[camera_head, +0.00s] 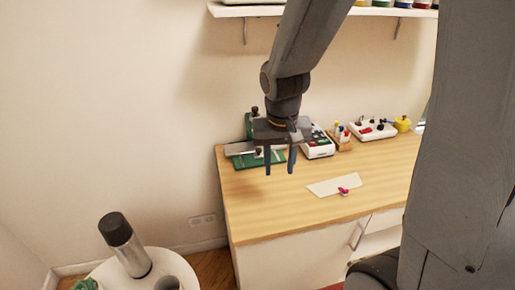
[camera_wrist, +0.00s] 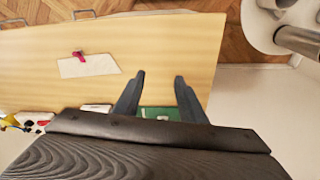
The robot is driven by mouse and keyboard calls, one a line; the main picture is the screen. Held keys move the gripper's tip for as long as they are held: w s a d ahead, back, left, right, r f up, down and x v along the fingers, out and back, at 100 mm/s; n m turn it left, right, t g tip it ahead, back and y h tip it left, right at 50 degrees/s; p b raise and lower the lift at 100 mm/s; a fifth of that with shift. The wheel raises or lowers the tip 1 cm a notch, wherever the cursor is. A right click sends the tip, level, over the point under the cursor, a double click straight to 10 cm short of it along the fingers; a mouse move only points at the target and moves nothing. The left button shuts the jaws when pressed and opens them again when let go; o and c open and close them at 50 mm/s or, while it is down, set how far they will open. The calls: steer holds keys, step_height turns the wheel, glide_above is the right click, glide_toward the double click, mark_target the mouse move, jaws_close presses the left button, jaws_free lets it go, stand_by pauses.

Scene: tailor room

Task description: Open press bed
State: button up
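A green device with a grey plate (camera_head: 238,149), which looks like the press, stands at the back left corner of the wooden table (camera_head: 280,205). Its green base (camera_head: 245,161) lies flat, and a green upright part rises behind. Whether its bed is open or shut cannot be told, since my gripper hides part of it. My gripper (camera_head: 280,170) points down in front of the device, open and empty, with its two fingers apart. In the wrist view the fingers (camera_wrist: 159,77) frame bare tabletop, and a piece of green (camera_wrist: 162,113) shows between them.
A white sheet with a pink item (camera_head: 343,190) lies on the table. White boxes (camera_head: 318,144) and small items line the back. A round white stand (camera_head: 140,268) with a dark-topped cylinder (camera_head: 124,243) is at lower left. A shelf (camera_head: 245,10) hangs above.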

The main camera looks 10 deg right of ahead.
mark_target(259, 149)
steer(key=w+a+f+m+t+h+b, duration=0.1)
steer(key=w+f+m+b, duration=0.15)
steer(key=w, duration=0.85)
steer(key=w+a+f+m+t+h+b, duration=0.15)
steer(key=w+m, duration=0.25)
steer(key=w, duration=0.7)
steer(key=shift+g, duration=0.45)
steer(key=shift+d+p+x, duration=0.1)
steer(key=shift+p+x, duration=0.5)
steer(key=shift+x, duration=1.5)
steer(key=shift+d+p+x, duration=0.15)
steer(key=shift+p+x, duration=0.45)
steer(key=shift+x, duration=1.45)
steer(key=shift+w+r, duration=0.1)
steer(key=shift+w, duration=0.05)
jaws_close()
